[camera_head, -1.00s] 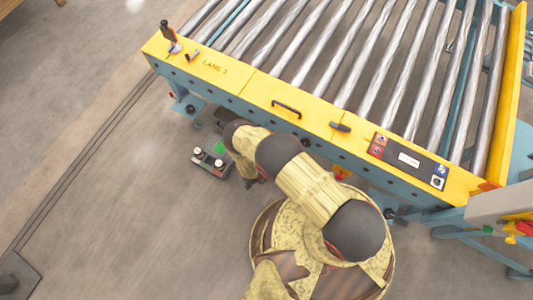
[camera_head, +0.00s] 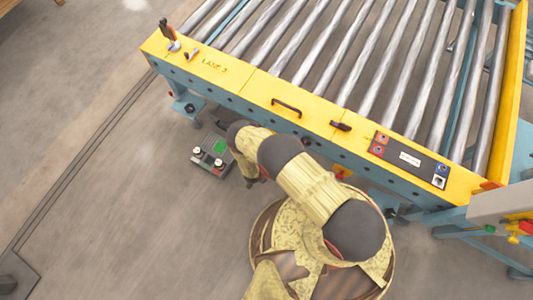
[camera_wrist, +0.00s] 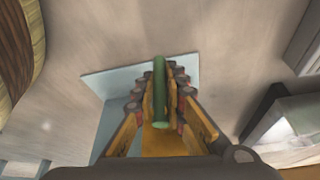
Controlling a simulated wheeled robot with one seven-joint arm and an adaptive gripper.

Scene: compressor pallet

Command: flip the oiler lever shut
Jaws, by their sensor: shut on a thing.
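In the wrist view a green rod-like handle (camera_wrist: 160,92), which I take for the oiler lever, runs between the fingers of my gripper (camera_wrist: 160,78). The gripper is shut on it. A pale blue plate (camera_wrist: 107,82) shows behind the fingers. The lever's pivot and the body of the oiler cannot be made out. In the head view my arm hides the fingers and the lever.
A roller conveyor with a yellow rail (camera_head: 235,76) crosses above my arm, carrying a black handle (camera_head: 286,107) and a button panel (camera_head: 410,159). A dark unit with pale knobs and a green patch (camera_head: 220,146) stands on the floor beside my arm. The floor at left is clear.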

